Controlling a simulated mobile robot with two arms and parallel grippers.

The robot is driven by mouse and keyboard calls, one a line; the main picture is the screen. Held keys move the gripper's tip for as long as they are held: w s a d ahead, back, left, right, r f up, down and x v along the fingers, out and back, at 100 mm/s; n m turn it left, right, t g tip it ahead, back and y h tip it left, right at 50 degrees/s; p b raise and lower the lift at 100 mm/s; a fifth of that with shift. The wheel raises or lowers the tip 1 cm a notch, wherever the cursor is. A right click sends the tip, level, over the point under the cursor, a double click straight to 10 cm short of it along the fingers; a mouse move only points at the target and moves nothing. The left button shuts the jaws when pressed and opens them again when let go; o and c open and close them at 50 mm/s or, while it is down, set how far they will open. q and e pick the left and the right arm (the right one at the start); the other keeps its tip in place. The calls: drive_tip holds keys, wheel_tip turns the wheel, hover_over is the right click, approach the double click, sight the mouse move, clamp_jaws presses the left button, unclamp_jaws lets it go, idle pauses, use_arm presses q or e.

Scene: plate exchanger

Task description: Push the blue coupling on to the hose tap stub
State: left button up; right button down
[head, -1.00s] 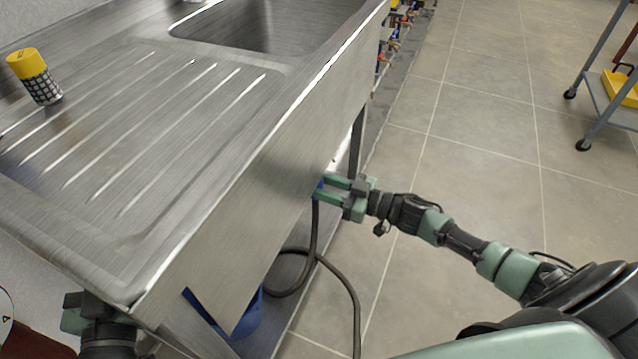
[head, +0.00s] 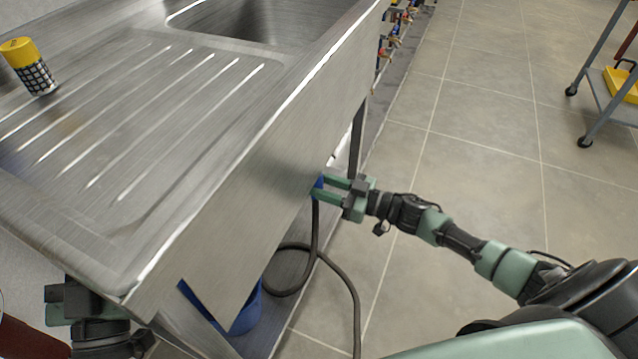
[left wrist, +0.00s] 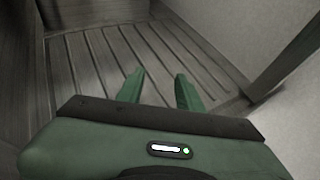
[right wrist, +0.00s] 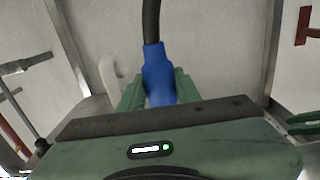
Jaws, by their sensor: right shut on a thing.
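The blue coupling (right wrist: 158,78) is on the end of a dark hose (right wrist: 151,22). My right gripper (head: 325,188) is shut on it, beside the sink's steel front panel (head: 262,178). In the head view only a little blue of the coupling (head: 317,184) shows at the fingertips, and the hose hangs below. I cannot make out the hose tap stub in any view. My left gripper (left wrist: 158,78) has its fingers apart with nothing between them, above a ribbed grey surface. In the head view its arm is at the lower left, partly hidden by the sink corner.
A yellow-topped can (head: 29,66) stands on the steel drainer (head: 110,130). A blue bucket (head: 246,312) is under the sink. In the right wrist view a white bent pipe (right wrist: 111,74) is left of the coupling. A trolley (head: 600,95) stands far right. The floor between is clear.

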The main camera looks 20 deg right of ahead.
use_arm(q)
drive_tip(key=shift+s+r+t+h+b, duration=0.2)
drive_tip(key=shift+s+r+t, duration=0.3)
drive_tip(key=shift+r, duration=0.25)
drive_tip(key=shift+s+r+t+h+b, duration=0.15)
drive_tip(key=shift+s+r+t, duration=0.25)
drive_tip(key=shift+r+t, duration=0.25)
use_arm(e)
drive_tip(key=shift+f, duration=0.55)
use_arm(q)
drive_tip(key=shift+s+a+r, duration=0.1)
use_arm(e)
drive_tip(key=shift+f, duration=0.15)
